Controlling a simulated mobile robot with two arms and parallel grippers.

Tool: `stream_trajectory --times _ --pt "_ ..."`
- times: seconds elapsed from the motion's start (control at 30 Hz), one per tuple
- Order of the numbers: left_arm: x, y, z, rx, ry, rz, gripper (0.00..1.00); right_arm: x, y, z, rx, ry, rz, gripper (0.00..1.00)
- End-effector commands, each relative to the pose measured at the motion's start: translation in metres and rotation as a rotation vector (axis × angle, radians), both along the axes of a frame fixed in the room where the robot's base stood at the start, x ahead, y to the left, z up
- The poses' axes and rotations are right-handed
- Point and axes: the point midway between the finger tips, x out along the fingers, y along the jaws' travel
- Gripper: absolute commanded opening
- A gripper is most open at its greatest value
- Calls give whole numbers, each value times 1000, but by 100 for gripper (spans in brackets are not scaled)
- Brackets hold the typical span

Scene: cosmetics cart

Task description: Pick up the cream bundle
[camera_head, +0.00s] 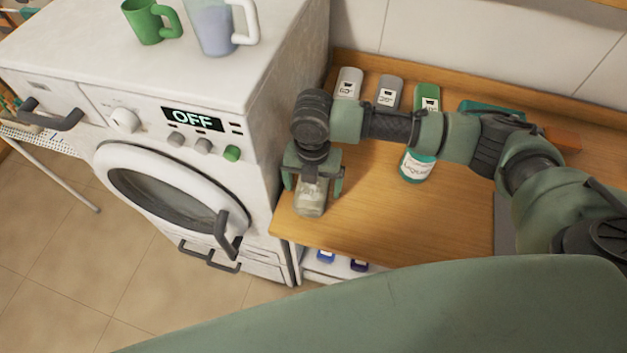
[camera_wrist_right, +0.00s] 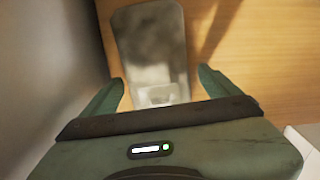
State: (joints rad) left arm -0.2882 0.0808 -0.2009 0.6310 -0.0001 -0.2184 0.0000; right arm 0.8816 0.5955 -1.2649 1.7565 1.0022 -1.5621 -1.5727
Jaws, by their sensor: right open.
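A pale, cream-grey container (camera_head: 310,203) stands at the left front corner of the wooden top; it may be the cream bundle, but I cannot be sure. My right gripper (camera_head: 314,184) is right above it, pointing down, with its fingers apart on either side. In the right wrist view the container (camera_wrist_right: 150,45) has a smooth, blurred grey face, and its near end lies between the open fingers of the gripper (camera_wrist_right: 162,82). No clear contact shows. My left gripper is not in view.
A white washing machine (camera_head: 180,160) reading OFF stands close on the left, with a green mug (camera_head: 148,24) and a jug (camera_head: 212,28) on it. Along the wall stand white (camera_head: 348,84), grey (camera_head: 388,93) and green (camera_head: 427,97) containers. A teal-and-white jar (camera_head: 416,166) stands under my arm.

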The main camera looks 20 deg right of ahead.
Motion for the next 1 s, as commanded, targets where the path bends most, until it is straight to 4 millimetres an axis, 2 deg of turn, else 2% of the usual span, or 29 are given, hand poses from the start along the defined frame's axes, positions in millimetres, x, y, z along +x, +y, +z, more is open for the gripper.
stream_trajectory --times 0.03,0.2,0.3,0.57,0.73,0.87,1.0 --pt "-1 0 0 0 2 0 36 0 0 0 0 0 0 88" --pt "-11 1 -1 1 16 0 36 0 0 0 0 0 0 41" --pt "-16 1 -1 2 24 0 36 0 0 1 1 0 0 16" --pt "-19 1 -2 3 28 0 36 0 0 2 0 -1 -1 16" --pt "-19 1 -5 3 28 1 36 1 1 13 3 -1 0 16" --pt "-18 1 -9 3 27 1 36 1 1 33 2 -5 2 16" --pt "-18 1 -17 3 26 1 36 2 1 68 4 -8 2 16"
